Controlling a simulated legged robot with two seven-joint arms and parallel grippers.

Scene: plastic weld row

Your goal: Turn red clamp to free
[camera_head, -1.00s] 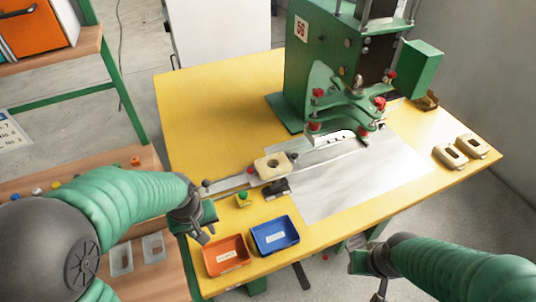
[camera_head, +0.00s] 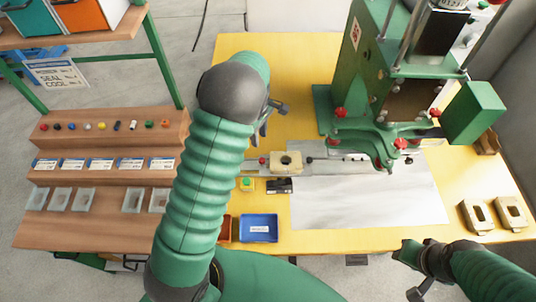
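The green welding machine (camera_head: 372,80) stands at the back right of the yellow table and carries several red clamp knobs: one at its front left (camera_head: 341,113), one at its front middle (camera_head: 400,143), and one at its right (camera_head: 436,112). A smaller red knob (camera_head: 262,160) sits on the metal slide beside the beige block (camera_head: 286,162). I cannot tell which one is the red clamp. My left gripper (camera_head: 262,133) is above the table just behind the slide, mostly hidden by its own arm. My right gripper (camera_head: 412,258) is off the table's front edge, apart from everything. Neither gripper's opening shows clearly.
A blue bin (camera_head: 258,228) and a partly hidden orange bin (camera_head: 225,229) stand at the table's front left, with a yellow-green button (camera_head: 247,184) behind. Two beige parts (camera_head: 478,216) (camera_head: 511,212) lie at the right. A wooden rack (camera_head: 90,232) stands left. The metal sheet (camera_head: 370,200) is clear.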

